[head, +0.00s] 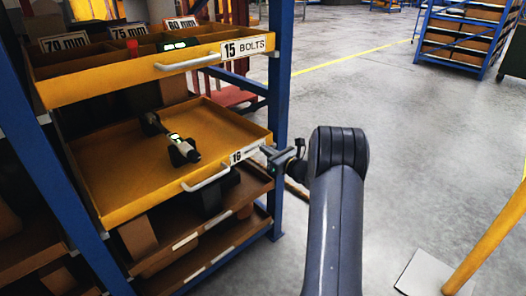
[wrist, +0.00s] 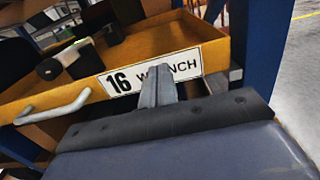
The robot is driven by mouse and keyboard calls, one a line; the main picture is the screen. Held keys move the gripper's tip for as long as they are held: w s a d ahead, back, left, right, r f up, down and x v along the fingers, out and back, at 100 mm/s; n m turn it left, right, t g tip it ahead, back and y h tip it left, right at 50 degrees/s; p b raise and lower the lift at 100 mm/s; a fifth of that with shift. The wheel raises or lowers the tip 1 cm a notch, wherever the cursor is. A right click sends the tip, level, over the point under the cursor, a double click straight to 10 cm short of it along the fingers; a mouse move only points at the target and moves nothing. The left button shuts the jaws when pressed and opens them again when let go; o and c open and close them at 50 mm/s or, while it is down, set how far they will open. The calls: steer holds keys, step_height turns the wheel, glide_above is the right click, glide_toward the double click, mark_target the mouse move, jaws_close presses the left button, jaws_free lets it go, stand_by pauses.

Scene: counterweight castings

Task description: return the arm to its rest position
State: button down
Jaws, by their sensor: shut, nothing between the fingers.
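My arm reaches up from the bottom of the head view, and my gripper (head: 272,152) is at the right front corner of the open yellow drawer (head: 110,190) labelled 16. In the wrist view my gripper (wrist: 157,82) is shut and empty, in front of the drawer's "16 WRENCH" label (wrist: 115,81). I cannot tell whether it touches the drawer front.
Above is the drawer labelled 15 BOLTS (head: 120,78), with divided compartments. Blue rack posts (head: 280,90) stand close to my gripper. A yellow post (head: 490,240) rises at the lower right. The grey floor (head: 420,140) right of my arm is open. A shelf rack (head: 465,40) stands far back.

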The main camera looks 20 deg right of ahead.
mark_target(254, 143)
steer(key=p+v, duration=0.1)
steer(key=v, duration=0.9)
steer(key=shift+p, duration=0.3)
steer(key=shift+w, duration=0.1)
steer(key=b+x, duration=0.1)
steer(key=x, duration=1.2)
steer(key=shift+w+a, duration=0.1)
steer(key=shift+w, duration=0.2)
steer(key=shift+f, duration=0.1)
